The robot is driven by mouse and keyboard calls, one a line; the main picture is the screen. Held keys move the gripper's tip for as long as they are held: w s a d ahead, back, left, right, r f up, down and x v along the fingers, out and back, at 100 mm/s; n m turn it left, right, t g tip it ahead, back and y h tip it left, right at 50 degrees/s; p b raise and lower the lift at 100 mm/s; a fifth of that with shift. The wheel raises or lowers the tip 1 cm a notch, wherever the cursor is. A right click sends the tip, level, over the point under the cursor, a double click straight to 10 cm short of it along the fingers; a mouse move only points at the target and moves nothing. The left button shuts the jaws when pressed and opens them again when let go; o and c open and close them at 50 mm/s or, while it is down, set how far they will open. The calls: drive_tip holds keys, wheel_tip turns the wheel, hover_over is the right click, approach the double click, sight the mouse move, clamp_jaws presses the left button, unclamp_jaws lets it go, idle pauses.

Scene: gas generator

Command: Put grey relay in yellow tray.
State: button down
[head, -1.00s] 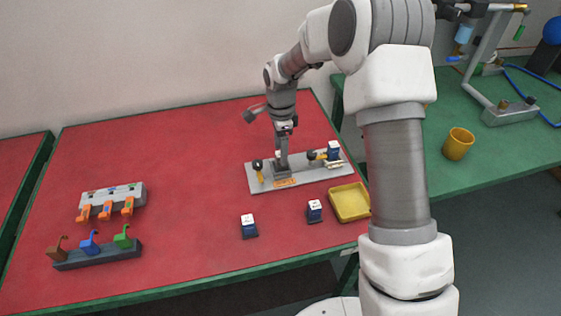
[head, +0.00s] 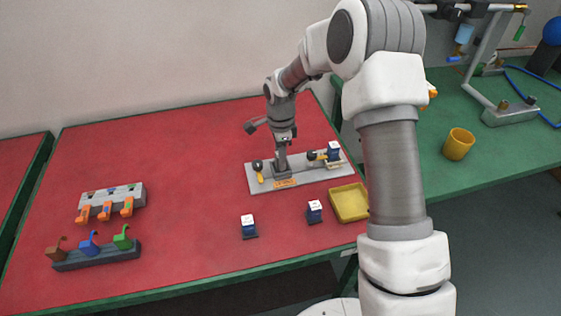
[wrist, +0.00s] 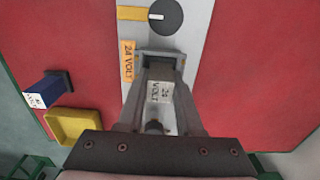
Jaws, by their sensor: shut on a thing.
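The grey relay (wrist: 160,92), with a white "24 VOLT" label, sits between the fingers of my gripper (wrist: 158,85) in the wrist view. My gripper is shut on it. In the head view my gripper (head: 281,167) points down at the left socket area of the grey board; the relay is mostly hidden there. I cannot tell whether the relay is still seated in its socket. The yellow tray (head: 349,203) lies empty at the table's front right, in front of the board. It also shows at the left of the wrist view (wrist: 80,126).
The grey board (head: 255,184) carries black knobs with yellow marks and a blue relay (head: 333,150). Two blue relays (head: 248,227) (head: 314,211) stand on the red table left of the tray. Two racks with coloured pieces (head: 98,258) are at the left.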

drive_tip(key=shift+r, duration=0.15)
wheel_tip(320, 180, up, 4)
drive_tip(key=shift+r, duration=0.2)
drive_tip(key=s+d+r, duration=0.4)
drive_tip(key=d+r, duration=0.2)
drive_tip(key=d, duration=0.5)
drive_tip(key=s+d+f+b, duration=0.2)
drive_tip(key=s+d+b, duration=0.4)
drive_tip(key=s+d, duration=1)
drive_tip(key=w+a+f, duration=0.2)
drive_tip(key=a, duration=0.1)
drive_tip(key=w+a+f+b, duration=0.1)
drive_tip(key=w+a+f, duration=0.1)
drive_tip(key=w, duration=0.1)
drive_tip(key=w+a+f+b, duration=0.1)
drive_tip(key=w+a+f, duration=0.1)
drive_tip(key=a, duration=0.1)
drive_tip(key=shift+w+a+f, duration=0.15)
drive_tip(key=shift+a, duration=0.15)
drive_tip(key=shift+f+b, duration=0.8)
drive_tip(key=shift+f, duration=1.15)
